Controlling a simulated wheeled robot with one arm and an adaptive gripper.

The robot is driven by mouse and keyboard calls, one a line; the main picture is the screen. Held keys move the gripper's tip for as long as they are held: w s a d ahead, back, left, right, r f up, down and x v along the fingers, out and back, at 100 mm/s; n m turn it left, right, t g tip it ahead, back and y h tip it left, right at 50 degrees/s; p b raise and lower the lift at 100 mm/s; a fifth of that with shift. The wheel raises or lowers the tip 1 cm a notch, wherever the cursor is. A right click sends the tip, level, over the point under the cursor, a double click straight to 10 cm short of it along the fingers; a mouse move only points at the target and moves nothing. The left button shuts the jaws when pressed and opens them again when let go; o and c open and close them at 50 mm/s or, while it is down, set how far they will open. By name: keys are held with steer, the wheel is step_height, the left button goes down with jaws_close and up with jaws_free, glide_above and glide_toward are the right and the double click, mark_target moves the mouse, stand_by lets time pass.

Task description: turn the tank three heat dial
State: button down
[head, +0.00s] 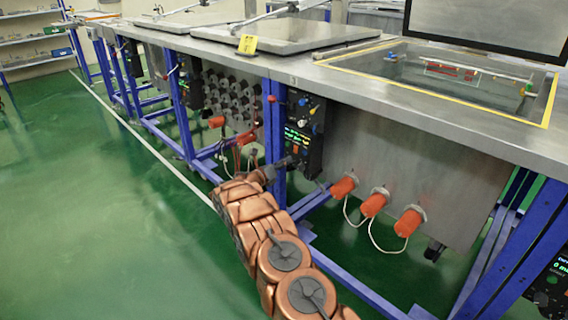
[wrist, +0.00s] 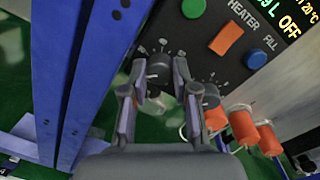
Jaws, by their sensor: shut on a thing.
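The tank three control panel (head: 303,133) is a black box with a lit green display under the counter edge in the head view. In the wrist view the panel (wrist: 205,45) is tilted, with "HEATER" and "FILL" labels and an "OFF" readout. The heat dial (wrist: 158,66) is a dark round knob with white scale marks near the panel's lower left corner. My gripper (wrist: 160,76) has its fingers on either side of this dial and is shut on it. In the head view my gripper (head: 284,164) reaches the panel's lower part, and the dial is hidden.
A second dark dial (wrist: 210,88) sits just right of my gripper, near an orange switch (wrist: 227,39). A blue frame post (wrist: 88,80) stands close on the left. Orange plugs with cables (head: 374,202) stick out of the tank wall. An open tank (head: 430,75) is above.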

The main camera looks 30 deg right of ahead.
steer(key=m+b, duration=1)
steer(key=m, duration=0.3)
steer(key=m+g+h+b, duration=0.1)
steer(key=m+b, duration=0.9)
steer(key=m, duration=0.4)
steer(key=shift+f+g, duration=0.15)
steer(key=shift+g, duration=0.15)
steer(key=c, duration=1.2)
jaws_free()
steer(key=v, duration=1.2)
steer(key=shift+w, duration=0.1)
